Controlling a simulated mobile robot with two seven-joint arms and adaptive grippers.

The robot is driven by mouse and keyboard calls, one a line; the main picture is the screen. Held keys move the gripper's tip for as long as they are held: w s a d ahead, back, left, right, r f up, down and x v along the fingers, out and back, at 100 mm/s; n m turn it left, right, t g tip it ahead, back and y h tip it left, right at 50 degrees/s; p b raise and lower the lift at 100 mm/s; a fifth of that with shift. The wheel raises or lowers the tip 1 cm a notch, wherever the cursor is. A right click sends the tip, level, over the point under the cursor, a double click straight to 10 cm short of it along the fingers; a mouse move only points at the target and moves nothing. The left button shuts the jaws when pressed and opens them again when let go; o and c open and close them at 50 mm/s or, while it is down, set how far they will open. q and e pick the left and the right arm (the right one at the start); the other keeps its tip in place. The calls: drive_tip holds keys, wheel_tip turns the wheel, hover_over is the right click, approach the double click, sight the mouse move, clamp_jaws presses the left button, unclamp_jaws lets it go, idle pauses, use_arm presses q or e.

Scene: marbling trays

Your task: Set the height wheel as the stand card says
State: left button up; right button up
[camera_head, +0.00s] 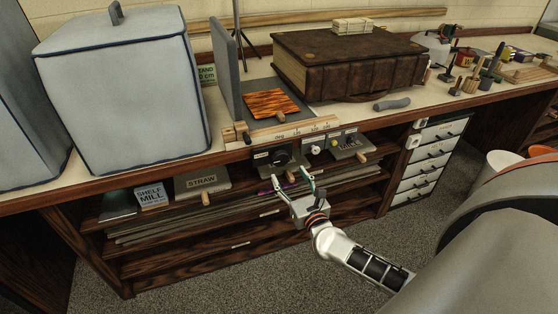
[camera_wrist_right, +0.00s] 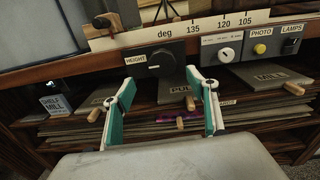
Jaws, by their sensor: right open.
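The height wheel (camera_head: 280,158) is a black dial on a dark panel marked HEIGHT under the bench's front edge. In the right wrist view the wheel (camera_wrist_right: 154,66) has a short white mark pointing roughly sideways. My right gripper (camera_head: 290,176) is open and empty, just in front of and below the panel. In the right wrist view its green-padded fingertips (camera_wrist_right: 161,77) straddle the panel's lower part, apparently not touching the wheel. The stand card (camera_head: 207,74) is green, reads STAND and a value in cm, and is partly hidden; its number is too small to read. My left gripper is not in view.
A white dial (camera_wrist_right: 226,54) and a yellow button (camera_wrist_right: 260,48) sit right of the wheel. A scale strip (camera_head: 290,132) marked in degrees runs above. Wooden-handled boards, including STRAW (camera_head: 202,182), lie on the shelf below. A large brown book (camera_head: 345,70) lies on the bench.

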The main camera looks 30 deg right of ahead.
sight(282, 161)
drive_tip(key=shift+m, duration=0.3)
drive_tip(key=x, duration=0.8)
drive_tip(key=shift+d+b, duration=0.2)
drive_tip(key=shift+b, duration=0.1)
drive_tip(key=c, duration=1.1)
